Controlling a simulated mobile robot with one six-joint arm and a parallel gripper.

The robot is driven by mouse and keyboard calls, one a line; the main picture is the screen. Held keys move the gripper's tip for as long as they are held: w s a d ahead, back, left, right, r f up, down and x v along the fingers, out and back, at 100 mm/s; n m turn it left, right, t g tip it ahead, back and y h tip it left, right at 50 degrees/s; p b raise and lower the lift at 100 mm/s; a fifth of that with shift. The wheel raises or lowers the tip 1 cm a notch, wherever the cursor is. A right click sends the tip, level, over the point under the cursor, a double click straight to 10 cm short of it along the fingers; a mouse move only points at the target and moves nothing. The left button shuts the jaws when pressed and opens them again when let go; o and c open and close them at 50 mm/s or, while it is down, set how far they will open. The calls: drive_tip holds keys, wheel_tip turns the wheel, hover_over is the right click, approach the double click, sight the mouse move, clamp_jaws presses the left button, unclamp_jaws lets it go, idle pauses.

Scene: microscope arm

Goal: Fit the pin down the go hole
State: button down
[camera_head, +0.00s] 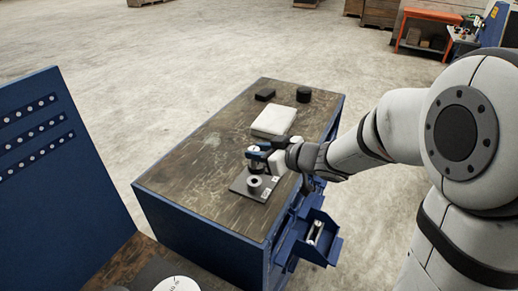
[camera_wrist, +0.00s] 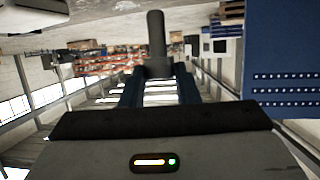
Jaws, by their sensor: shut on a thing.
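My gripper (camera_head: 258,153) is low over the workbench, next to a dark plate (camera_head: 238,184). In the wrist view its two blue fingers (camera_wrist: 158,72) are shut on a dark grey pin (camera_wrist: 156,35), which sticks out past the fingertips. A grey ring-shaped gauge block (camera_head: 255,184) with a dark hole in its top stands on the plate, just in front of the gripper. Small white labels lie on the plate by it. The pin cannot be made out clearly in the head view, and I cannot tell which hole is marked go.
The wooden bench top (camera_head: 195,180) is clear to the left. A white slab (camera_head: 273,121), a black box (camera_head: 265,95) and a black cylinder (camera_head: 304,94) stand farther back. An open blue drawer (camera_head: 325,248) juts out at the front right. A blue perforated panel (camera_head: 50,165) stands at left.

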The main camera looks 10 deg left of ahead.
sight(260, 184)
drive_tip(key=shift+f+b, duration=1.15)
drive_tip(key=shift+f, duration=0.8)
drive_tip(key=shift+p, duration=0.55)
drive_tip(key=shift+f+b, duration=1.6)
drive_tip(key=shift+f, duration=0.5)
drive_tip(key=c, duration=1)
unclamp_jaws()
drive_tip(key=shift+r, duration=0.1)
drive_tip(key=shift+s+d, duration=0.1)
drive_tip(key=v, duration=0.7)
drive_tip(key=shift+s+d+r, duration=0.15)
drive_tip(key=shift+d, duration=0.05)
